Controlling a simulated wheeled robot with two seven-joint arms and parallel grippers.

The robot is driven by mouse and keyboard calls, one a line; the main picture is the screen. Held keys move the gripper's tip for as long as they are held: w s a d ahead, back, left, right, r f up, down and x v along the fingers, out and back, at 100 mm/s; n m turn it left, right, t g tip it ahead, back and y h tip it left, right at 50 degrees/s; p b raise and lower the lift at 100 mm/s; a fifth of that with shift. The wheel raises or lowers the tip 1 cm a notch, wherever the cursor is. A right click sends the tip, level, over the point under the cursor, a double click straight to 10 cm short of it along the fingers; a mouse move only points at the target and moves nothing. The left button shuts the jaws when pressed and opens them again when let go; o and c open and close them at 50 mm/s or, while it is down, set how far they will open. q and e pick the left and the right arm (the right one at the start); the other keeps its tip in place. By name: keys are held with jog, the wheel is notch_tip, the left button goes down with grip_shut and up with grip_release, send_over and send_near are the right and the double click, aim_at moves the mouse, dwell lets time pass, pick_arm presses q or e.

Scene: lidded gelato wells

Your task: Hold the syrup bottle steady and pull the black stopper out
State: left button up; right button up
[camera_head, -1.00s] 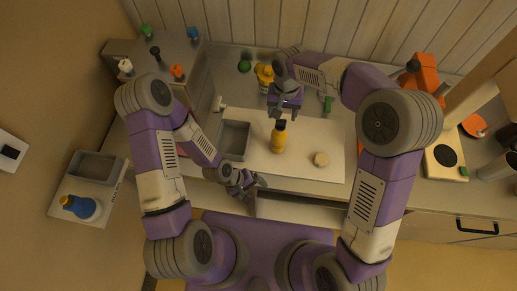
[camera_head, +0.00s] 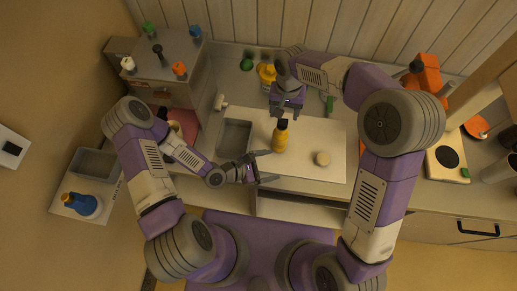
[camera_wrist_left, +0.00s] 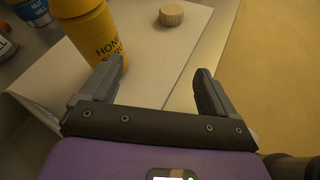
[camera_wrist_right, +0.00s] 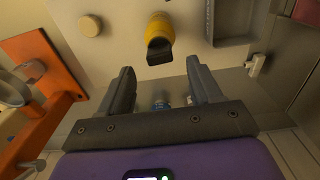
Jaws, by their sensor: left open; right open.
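The yellow syrup bottle (camera_head: 279,141) stands upright on the white board (camera_head: 318,139), with the black stopper (camera_head: 282,124) in its top. The left wrist view shows the bottle (camera_wrist_left: 92,34) with lettering, its top out of frame. The right wrist view shows the stopper (camera_wrist_right: 159,50) on the bottle (camera_wrist_right: 160,27). My left gripper (camera_head: 270,166) is open in front of the bottle, its fingers apart and empty. My right gripper (camera_head: 286,112) is open just behind the stopper. The bottle lies beyond its fingertips in the right wrist view (camera_wrist_right: 160,75).
A round tan disc (camera_head: 322,158) lies on the board, right of the bottle. A grey well (camera_head: 235,138) is at its left. Another yellow container (camera_head: 266,74) stands behind my right gripper. An orange stand (camera_wrist_right: 42,95) shows in the right wrist view.

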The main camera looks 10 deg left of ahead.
aim_at(284, 132)
pick_arm(q)
jog(key=w+a+r+n+t, duration=0.4)
jog(key=n+t, duration=0.3)
jog(key=x, duration=1.1)
jog(key=shift+w+d, duration=0.15)
jog(key=shift+d, duration=0.15)
jog(key=c, duration=1.1)
jog(key=shift+c, duration=0.2)
jog(key=shift+f, duration=0.15)
pick_arm(e)
jog(key=shift+f, duration=0.1)
